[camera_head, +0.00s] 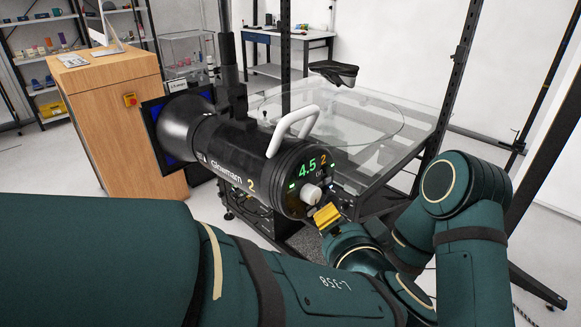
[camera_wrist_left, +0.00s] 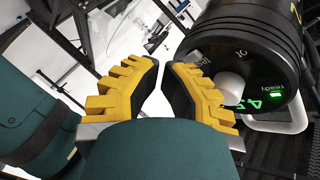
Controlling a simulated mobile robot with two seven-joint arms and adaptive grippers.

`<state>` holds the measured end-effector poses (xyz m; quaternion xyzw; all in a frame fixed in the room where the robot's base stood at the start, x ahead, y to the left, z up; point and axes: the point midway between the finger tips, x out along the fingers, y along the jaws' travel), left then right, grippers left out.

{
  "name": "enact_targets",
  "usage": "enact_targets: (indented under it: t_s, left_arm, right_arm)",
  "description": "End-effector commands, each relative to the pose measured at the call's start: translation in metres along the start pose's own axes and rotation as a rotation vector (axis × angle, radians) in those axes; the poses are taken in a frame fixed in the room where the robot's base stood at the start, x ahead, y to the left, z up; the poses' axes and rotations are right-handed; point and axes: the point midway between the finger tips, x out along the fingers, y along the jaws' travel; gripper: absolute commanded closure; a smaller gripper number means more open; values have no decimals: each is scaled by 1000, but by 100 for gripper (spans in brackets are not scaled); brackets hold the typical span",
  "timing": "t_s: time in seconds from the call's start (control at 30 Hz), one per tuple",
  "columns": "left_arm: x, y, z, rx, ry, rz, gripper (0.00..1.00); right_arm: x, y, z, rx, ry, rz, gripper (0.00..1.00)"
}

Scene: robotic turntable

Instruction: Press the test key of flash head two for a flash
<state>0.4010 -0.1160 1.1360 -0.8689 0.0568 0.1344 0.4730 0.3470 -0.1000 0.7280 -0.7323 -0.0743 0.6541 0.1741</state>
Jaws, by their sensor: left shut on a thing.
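Flash head two (camera_head: 240,150) is a black cylinder marked 2, with a white handle on top. Its rear panel shows a green 4.5, an orange 2 and a white knob (camera_head: 312,193). In the left wrist view the same panel (camera_wrist_left: 262,75) fills the upper right, with the knob (camera_wrist_left: 231,86) and a lit "ready" mark. My right gripper is out of view.
A clear turntable plate (camera_head: 345,115) lies behind the flash head. A dark shoe (camera_head: 334,72) appears above the plate. A wooden cabinet (camera_head: 120,100) stands at left, and black frame posts (camera_head: 455,90) rise at right and centre.

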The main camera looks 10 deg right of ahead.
Motion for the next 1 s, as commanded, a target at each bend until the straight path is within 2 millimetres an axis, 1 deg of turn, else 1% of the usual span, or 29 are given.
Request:
enact_targets:
  t_s: [1.0]
  left_arm:
    - [6,-3,4,0,-1,0,100]
  right_arm:
    - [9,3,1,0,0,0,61]
